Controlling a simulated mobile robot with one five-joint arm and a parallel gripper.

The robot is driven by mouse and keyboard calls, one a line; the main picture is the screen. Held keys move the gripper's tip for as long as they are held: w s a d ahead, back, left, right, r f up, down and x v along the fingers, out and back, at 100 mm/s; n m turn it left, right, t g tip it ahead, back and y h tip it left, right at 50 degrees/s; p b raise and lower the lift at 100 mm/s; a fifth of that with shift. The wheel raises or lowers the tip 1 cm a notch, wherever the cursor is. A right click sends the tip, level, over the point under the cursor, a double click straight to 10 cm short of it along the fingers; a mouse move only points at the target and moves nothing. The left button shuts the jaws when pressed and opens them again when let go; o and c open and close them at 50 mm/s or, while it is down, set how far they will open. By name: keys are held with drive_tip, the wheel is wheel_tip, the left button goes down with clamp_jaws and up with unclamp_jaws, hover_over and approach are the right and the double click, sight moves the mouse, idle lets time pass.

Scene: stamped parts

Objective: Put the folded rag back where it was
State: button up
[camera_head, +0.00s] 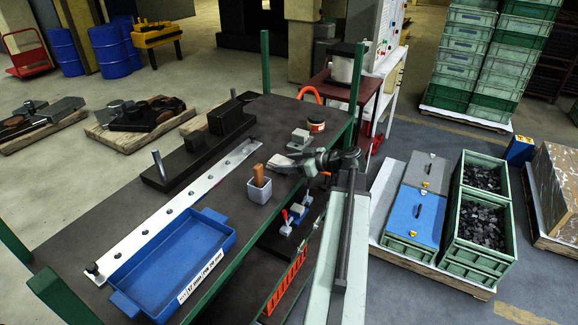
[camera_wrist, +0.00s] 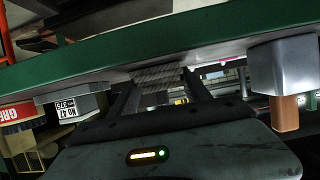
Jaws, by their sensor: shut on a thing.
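The folded rag (camera_head: 279,162) is a grey, flat bundle at the right side of the dark bench top in the head view. My gripper (camera_head: 291,164) reaches in from the right and is shut on it. In the wrist view the rag (camera_wrist: 157,76) shows as grey cloth between the two dark fingers (camera_wrist: 160,88). The bench appears upside down there, close to the rag. I cannot tell whether the rag touches the bench top or hangs just above it. No marked spot for the rag is visible.
A grey square cup (camera_head: 259,192) with a brown handle stands near the rag. A small grey labelled block (camera_head: 299,136) and a grease tin (camera_head: 316,125) stand behind it. A blue tray (camera_head: 216,238) sits at the front. Bare bench (camera_head: 220,190) lies left of the cup.

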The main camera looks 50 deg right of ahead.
drive_tip(key=shift+f, duration=0.15)
drive_tip(key=o, duration=1.2)
drive_tip(key=shift+s+r, duration=0.1)
drive_tip(key=shift+r, duration=0.3)
drive_tip(key=p+v, duration=0.4)
drive_tip(key=v, duration=0.7)
drive_tip(key=shift+s+d+p, duration=0.15)
drive_tip(key=shift+s+p, duration=0.15)
drive_tip(key=shift+s, duration=0.15)
